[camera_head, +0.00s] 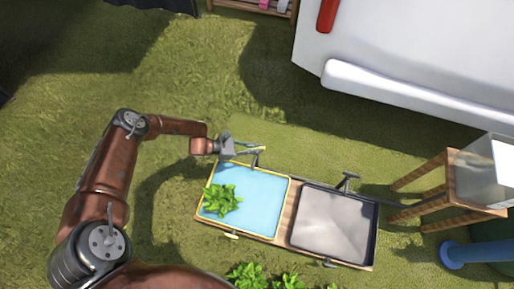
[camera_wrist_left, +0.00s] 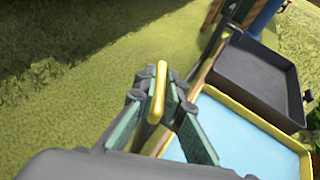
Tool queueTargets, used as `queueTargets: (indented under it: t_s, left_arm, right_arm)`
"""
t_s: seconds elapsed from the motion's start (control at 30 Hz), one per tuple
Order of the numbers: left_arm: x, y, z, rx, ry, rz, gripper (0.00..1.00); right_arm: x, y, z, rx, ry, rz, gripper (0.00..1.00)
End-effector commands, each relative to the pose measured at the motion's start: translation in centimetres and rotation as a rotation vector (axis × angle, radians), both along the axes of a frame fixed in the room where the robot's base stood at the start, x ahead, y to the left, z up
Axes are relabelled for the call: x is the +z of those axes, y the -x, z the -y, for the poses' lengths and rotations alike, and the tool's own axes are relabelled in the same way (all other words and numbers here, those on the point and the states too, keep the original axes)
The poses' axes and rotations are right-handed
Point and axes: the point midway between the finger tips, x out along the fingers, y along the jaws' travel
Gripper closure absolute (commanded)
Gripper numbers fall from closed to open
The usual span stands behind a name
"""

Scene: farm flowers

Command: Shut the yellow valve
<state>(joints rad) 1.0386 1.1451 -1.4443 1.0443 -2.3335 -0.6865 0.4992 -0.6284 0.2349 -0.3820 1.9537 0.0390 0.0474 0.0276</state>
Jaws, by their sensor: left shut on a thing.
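My left gripper (camera_head: 250,149) is at the top edge of a yellow-rimmed tray (camera_head: 272,237) filled with blue water. In the left wrist view, the gripper (camera_wrist_left: 157,105) is shut on the yellow valve (camera_wrist_left: 158,88), whose yellow bar handle stands between the two green-padded fingers. In the head view the fingers mostly hide this handle. The valve's lower part and pipe are largely hidden in the wrist view. My right gripper is not in view.
A leafy green plant (camera_head: 222,199) sits in the blue tray. A dark-rimmed grey tray (camera_head: 333,223) stands to its right, with a dark tap (camera_head: 347,181) above it. A wooden stand (camera_head: 436,190) is farther right. Grass left of the trays is clear.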

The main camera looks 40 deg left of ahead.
Motion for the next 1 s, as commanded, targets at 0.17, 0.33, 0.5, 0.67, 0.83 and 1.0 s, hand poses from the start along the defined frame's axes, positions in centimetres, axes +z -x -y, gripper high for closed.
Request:
queueTargets:
  t_s: [0.17,0.33,0.5,0.67,0.83,1.0]
  left_arm:
    - [0.02,-0.27,-0.19,-0.165,-0.007,0.002,1.0]
    - [-0.02,-0.17,-0.07,-0.278,-0.003,0.001,1.0]
    - [0.03,-0.15,-0.01,-0.353,-0.002,0.002,1.0]
    - [-0.01,-0.08,0.09,-0.408,0.0,0.001,1.0]
    - [0.02,-0.08,0.15,-0.446,0.003,0.001,1.0]
    - [0.05,-0.08,0.21,-0.469,0.003,0.002,1.0]
  right_arm:
    - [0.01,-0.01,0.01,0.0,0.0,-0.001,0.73]
    - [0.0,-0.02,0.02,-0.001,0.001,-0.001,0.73]
    - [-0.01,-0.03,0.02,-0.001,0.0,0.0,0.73]
    - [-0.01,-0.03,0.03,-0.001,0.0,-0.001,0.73]
    - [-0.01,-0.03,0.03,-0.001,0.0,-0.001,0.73]
    - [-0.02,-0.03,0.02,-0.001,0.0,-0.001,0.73]
